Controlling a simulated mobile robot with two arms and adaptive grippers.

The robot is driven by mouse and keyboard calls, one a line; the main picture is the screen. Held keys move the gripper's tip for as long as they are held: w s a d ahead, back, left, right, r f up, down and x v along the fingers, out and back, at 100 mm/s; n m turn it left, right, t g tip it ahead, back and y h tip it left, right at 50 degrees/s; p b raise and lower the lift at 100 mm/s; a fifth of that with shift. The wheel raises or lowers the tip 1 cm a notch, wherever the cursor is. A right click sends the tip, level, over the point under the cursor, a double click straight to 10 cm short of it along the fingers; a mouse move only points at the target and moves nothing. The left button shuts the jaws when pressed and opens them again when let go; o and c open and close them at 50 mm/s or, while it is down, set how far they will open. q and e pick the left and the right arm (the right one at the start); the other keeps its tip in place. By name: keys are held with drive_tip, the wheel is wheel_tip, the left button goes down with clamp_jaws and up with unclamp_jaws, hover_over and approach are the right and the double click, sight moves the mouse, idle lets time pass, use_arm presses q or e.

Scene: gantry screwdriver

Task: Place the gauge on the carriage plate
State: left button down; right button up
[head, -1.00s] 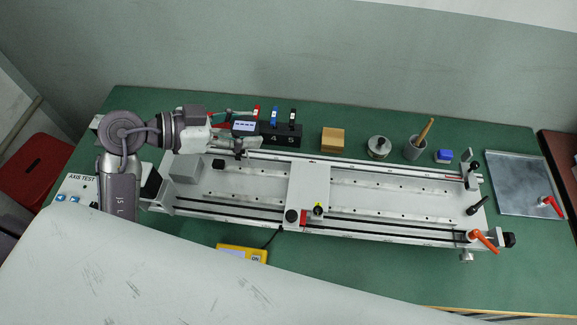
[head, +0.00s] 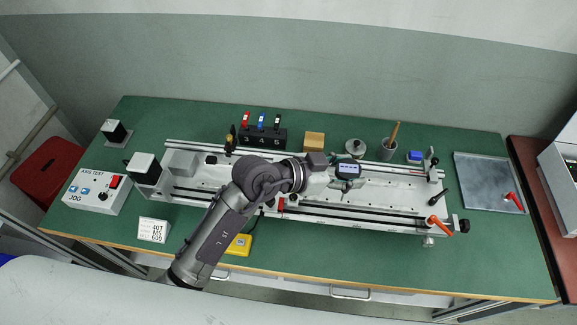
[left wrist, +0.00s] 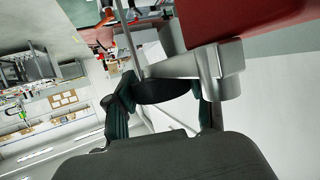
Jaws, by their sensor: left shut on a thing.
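The gauge (head: 348,171), a small dark unit with a lit grey display, is held over the long rail bed, right of centre in the head view. My left gripper (head: 333,181) is shut on it. In the left wrist view, the finger pads of my left gripper (left wrist: 162,92) close around a dark rounded part; a red body shows at upper right. The pale carriage plate (head: 301,200) lies across the rails, left of the gauge. My left arm covers much of it. The gauge appears apart from the plate. My right gripper is not in view.
A black block (head: 263,138) with coloured tools, a wooden block (head: 314,141), a round metal piece (head: 355,147) and a brush cup (head: 388,150) stand behind the rail bed. An orange handle (head: 440,225) sits at its right end. A yellow box (head: 239,245) is in front.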

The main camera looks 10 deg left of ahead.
use_arm(q)
drive_tip(key=shift+s+d+f, duration=0.1)
drive_tip(key=shift+s+d, duration=0.05)
drive_tip(key=shift+d, duration=0.8)
drive_tip(key=shift+w+a+f, duration=0.5)
drive_tip(key=shift+a, duration=0.05)
drive_tip(key=w+a+f+b, duration=0.1)
drive_tip(key=w+a+f, duration=0.5)
drive_tip(key=f, duration=0.3)
drive_tip(key=shift+w+a+f, duration=0.3)
drive_tip(key=shift+a+f, duration=0.05)
drive_tip(key=shift+a, duration=0.3)
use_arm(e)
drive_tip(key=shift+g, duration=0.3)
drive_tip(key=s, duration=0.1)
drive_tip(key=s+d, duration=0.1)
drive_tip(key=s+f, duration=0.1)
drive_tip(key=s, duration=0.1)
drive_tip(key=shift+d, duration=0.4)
use_arm(q)
drive_tip(key=shift+c, duration=2)
unclamp_jaws()
drive_tip(key=shift+s+f, duration=0.1)
drive_tip(key=shift+f, duration=0.05)
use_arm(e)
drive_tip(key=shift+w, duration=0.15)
